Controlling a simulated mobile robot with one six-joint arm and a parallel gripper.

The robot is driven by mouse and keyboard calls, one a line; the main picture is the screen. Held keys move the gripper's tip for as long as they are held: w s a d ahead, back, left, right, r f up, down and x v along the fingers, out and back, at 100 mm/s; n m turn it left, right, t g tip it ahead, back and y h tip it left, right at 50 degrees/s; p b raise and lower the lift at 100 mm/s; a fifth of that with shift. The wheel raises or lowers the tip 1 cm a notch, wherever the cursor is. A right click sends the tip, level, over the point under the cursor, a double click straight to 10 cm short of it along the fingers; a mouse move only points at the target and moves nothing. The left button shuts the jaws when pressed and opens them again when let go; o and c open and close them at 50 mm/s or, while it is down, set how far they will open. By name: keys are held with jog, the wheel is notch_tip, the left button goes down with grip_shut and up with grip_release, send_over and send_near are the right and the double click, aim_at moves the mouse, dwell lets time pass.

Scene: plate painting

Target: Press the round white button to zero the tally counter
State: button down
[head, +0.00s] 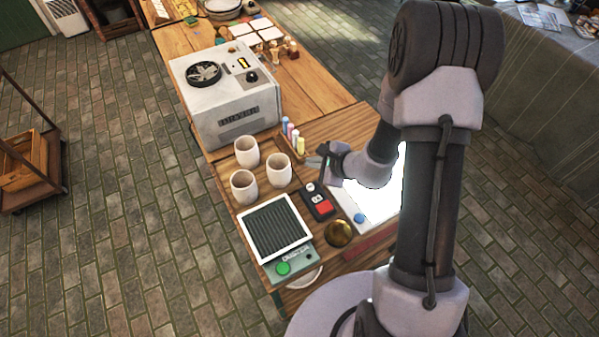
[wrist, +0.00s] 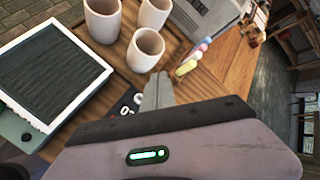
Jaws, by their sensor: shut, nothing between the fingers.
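The tally counter (head: 323,208) is a small black box on the wooden table, with a red patch and small white digits. Its round white button (head: 310,187) is at the far end. In the wrist view the counter (wrist: 117,107) is partly hidden behind my gripper body, with a white spot, probably the button (wrist: 138,98), just left of the fingers. My gripper (head: 314,161) is shut and empty. It is above the table, beyond the counter's button end and apart from it. Its closed fingers also show in the wrist view (wrist: 158,88).
Three cream cups (head: 279,171) stand left of the counter. Colored sticks (head: 292,134) lie behind the gripper. A ribbed white-framed panel (head: 274,229) with a green button (head: 283,268), a brass dome (head: 339,233) and a white sheet (head: 378,206) with a blue button surround the counter.

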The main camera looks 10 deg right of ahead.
aim_at(313, 188)
jog(key=shift+d+f, duration=0.25)
jog(key=shift+f, duration=0.2)
jog(key=shift+f, duration=0.15)
notch_tip(313, 188, down, 8)
jog(key=b, duration=0.6)
jog(key=shift+f+b, duration=0.15)
jog(key=shift+b, duration=0.15)
jog(key=shift+f, duration=0.1)
jog(key=shift+f+b, duration=0.15)
jog(key=shift+b, duration=0.2)
dwell(1.0)
jog(key=shift+f+b, duration=0.25)
jog(key=shift+b, duration=0.2)
